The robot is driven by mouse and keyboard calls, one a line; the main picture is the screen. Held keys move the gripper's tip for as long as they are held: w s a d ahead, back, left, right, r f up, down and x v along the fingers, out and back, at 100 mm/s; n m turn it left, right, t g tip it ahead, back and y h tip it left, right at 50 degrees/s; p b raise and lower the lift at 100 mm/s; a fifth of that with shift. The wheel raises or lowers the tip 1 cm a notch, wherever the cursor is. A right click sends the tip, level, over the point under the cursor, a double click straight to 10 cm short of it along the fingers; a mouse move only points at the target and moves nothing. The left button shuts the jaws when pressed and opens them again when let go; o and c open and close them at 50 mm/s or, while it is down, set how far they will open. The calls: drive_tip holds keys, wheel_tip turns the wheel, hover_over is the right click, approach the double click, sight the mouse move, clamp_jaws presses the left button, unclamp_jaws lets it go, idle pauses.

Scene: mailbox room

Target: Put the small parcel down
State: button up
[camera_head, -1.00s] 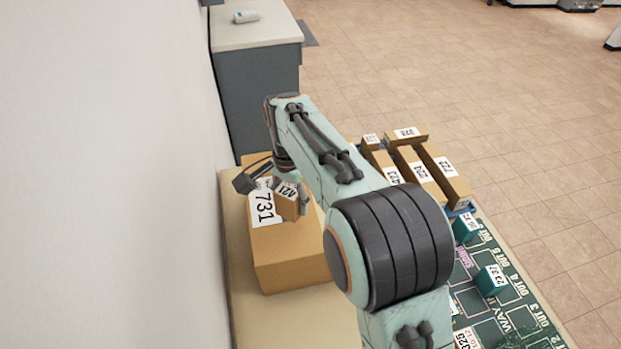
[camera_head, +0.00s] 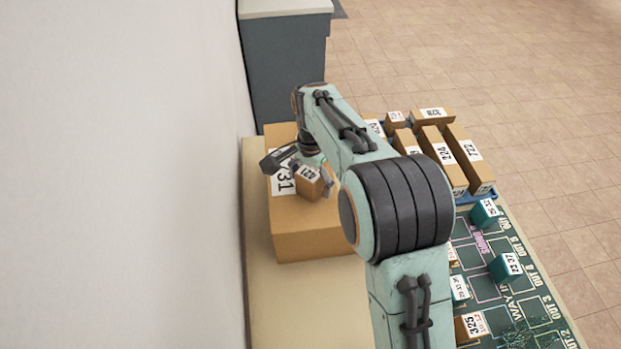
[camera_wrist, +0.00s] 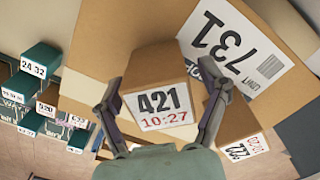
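The small parcel (camera_head: 309,183), a brown box labelled 421, is between the two fingers of my gripper (camera_head: 314,186). In the wrist view the small parcel (camera_wrist: 160,82) faces me with its white label, and the gripper (camera_wrist: 163,95) has one finger against each side. A large brown box (camera_head: 312,238) labelled 731 lies under the small parcel. It fills much of the wrist view behind the parcel (camera_wrist: 110,30). I cannot tell whether the small parcel's underside touches the large box.
The large box stands on a beige surface (camera_head: 300,310) beside the wall. Long brown parcels (camera_head: 465,160) lie in a blue tray at right. A green sorting mat (camera_head: 530,290) holds teal boxes (camera_head: 506,267) and other small parcels. A grey cabinet (camera_head: 287,70) stands at the back.

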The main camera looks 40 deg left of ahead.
sight(310, 172)
drive_tip(key=shift+r, duration=0.1)
wheel_tip(310, 172, up, 11)
drive_tip(key=shift+f, duration=0.1)
drive_tip(key=shift+r, duration=0.7)
drive_tip(key=shift+d, duration=0.15)
drive_tip(key=s+d+r, duration=0.2)
drive_tip(key=d+r, duration=0.1)
drive_tip(key=d, duration=1.7)
drive_tip(key=s+d+f, duration=0.3)
drive_tip(key=s+d, duration=0.3)
drive_tip(key=s, duration=0.2)
drive_tip(key=s+d+f+n, duration=0.1)
drive_tip(key=s+d+f, duration=0.2)
drive_tip(key=s+d, duration=0.4)
drive_tip(key=shift+s+f+y, duration=0.35)
drive_tip(key=shift+s+y, duration=0.05)
drive_tip(key=shift+s, duration=0.25)
